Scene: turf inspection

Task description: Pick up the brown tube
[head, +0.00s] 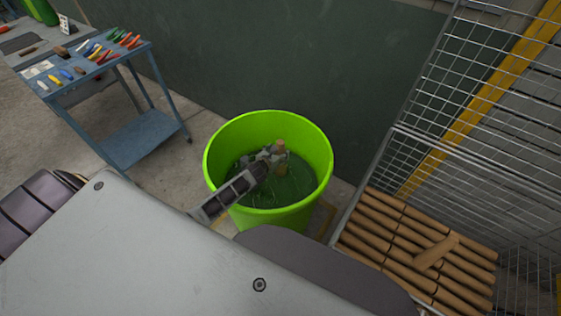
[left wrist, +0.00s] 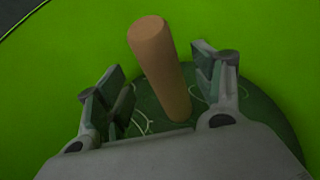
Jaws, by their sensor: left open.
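The brown tube (head: 281,153) stands nearly upright, a little tilted, inside the bright green bucket (head: 318,150) in the head view. My left gripper (head: 271,156) reaches down into the bucket, right at the tube. In the left wrist view the tube (left wrist: 161,70) rises between the two open fingers of the left gripper (left wrist: 164,88), with gaps visible on both sides. The bucket's green wall (left wrist: 60,60) surrounds them, and the dark green floor shows below. My right gripper is not in view.
A wire cage (head: 460,95) with stacked brown tubes (head: 400,240) stands right of the bucket. A blue table (head: 140,137) with several hand tools is at the upper left. A dark green wall (head: 300,60) is close behind the bucket. Concrete floor is open at left.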

